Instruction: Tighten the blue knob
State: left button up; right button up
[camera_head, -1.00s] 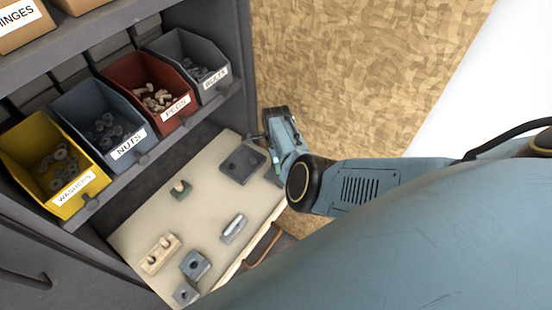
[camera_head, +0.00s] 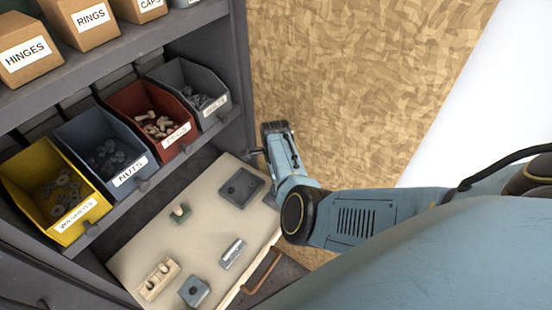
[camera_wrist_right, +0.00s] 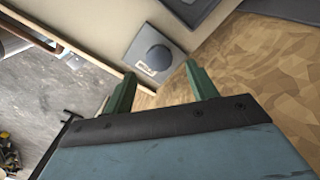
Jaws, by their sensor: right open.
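In the right wrist view a blue-grey square plate with a round, dark blue-grey knob (camera_wrist_right: 154,58) lies on the pale board. A small white label is at the knob's near side. My right gripper (camera_wrist_right: 161,74) is open, its green fingers apart, with the plate and knob showing beyond and between the tips. I cannot tell that it touches them. In the head view my right wrist (camera_head: 283,155) is at the board's far right corner, and I cannot make out the knob there. My left gripper is not in view.
Shelf bins stand left, including a red bin (camera_head: 150,118). A plywood wall (camera_head: 340,80) rises right.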

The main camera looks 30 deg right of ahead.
notch_tip(320, 180, up, 10)
jog(key=p, duration=0.1)
jog(key=shift+f, duration=0.25)
